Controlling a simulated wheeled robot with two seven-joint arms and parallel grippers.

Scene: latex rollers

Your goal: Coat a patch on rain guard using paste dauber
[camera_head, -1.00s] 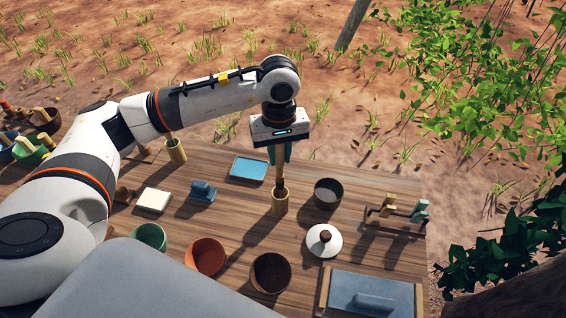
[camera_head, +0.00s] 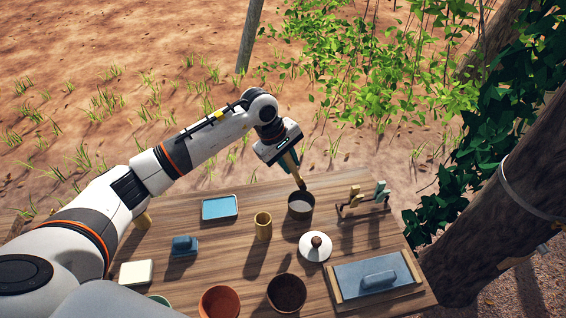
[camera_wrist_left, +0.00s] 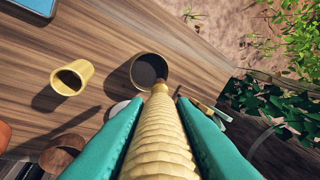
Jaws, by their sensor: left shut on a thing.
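My left gripper (camera_head: 285,160) is shut on the paste dauber (camera_head: 292,166), a pale stick with a dark tip. In the left wrist view the dauber (camera_wrist_left: 160,135) has a ribbed, yellowish shaft between teal fingers (camera_wrist_left: 112,145). It is tilted, with its tip at or just above the mouth of a dark round pot (camera_head: 301,210); I cannot tell whether it touches the contents. The pot (camera_wrist_left: 136,72) looks grey inside. A pale band (camera_head: 522,200) circles the tree trunk at the right; I cannot tell whether it is the rain guard. My right gripper is out of view.
A yellow cup (camera_head: 263,228) stands left of the pot. A white lid with a brown knob (camera_head: 315,247), a small rack (camera_head: 362,204) and a blue-grey board (camera_head: 349,272) are nearby. A blue tray (camera_head: 220,207) lies left. The tree trunk (camera_head: 500,225) stands beyond the table's right edge.

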